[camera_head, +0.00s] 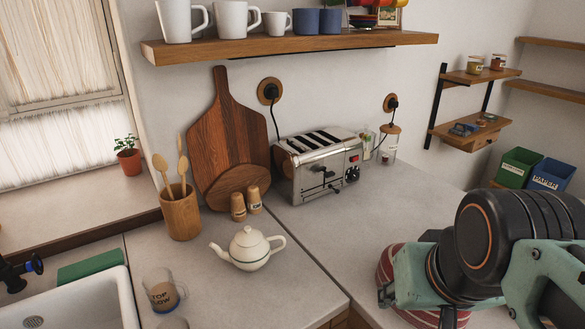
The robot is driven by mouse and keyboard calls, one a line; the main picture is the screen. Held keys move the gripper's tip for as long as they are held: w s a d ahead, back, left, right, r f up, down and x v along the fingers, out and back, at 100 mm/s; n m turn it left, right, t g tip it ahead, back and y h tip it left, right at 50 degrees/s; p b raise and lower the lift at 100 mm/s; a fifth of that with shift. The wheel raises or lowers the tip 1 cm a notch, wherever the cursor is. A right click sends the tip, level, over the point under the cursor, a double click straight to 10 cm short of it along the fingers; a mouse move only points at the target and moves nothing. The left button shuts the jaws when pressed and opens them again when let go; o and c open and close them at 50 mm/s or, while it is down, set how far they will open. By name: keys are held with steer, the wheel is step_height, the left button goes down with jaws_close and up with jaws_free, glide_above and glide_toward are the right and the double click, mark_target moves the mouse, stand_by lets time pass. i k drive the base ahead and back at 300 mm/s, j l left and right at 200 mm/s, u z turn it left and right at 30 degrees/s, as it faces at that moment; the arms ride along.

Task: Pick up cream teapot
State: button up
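The cream teapot (248,250) stands upright on the light countertop, near the counter's front corner. Its spout points left, its handle points right, and its lid with a small knob is on. My arm comes in from the right edge, and my gripper (418,305) is at the lower right, to the right of the teapot and clearly apart from it. The gripper is partly cut off by the lower frame edge, so its fingers and opening do not show clearly.
A red-and-white striped thing (388,264) is partly hidden behind my gripper. Behind the teapot are two wooden shakers (246,204), a utensil holder (181,214) and a toaster (318,166). A glass mug (162,293) and sink (75,300) lie left.

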mark_target(250, 260)
steer(key=u, duration=2.6)
steer(key=z, duration=1.65)
steer(key=i+j, duration=0.15)
steer(key=j, duration=0.2)
steer(key=i+j+u, duration=0.1)
steer(key=j, duration=0.25)
steer(key=l+z, duration=0.1)
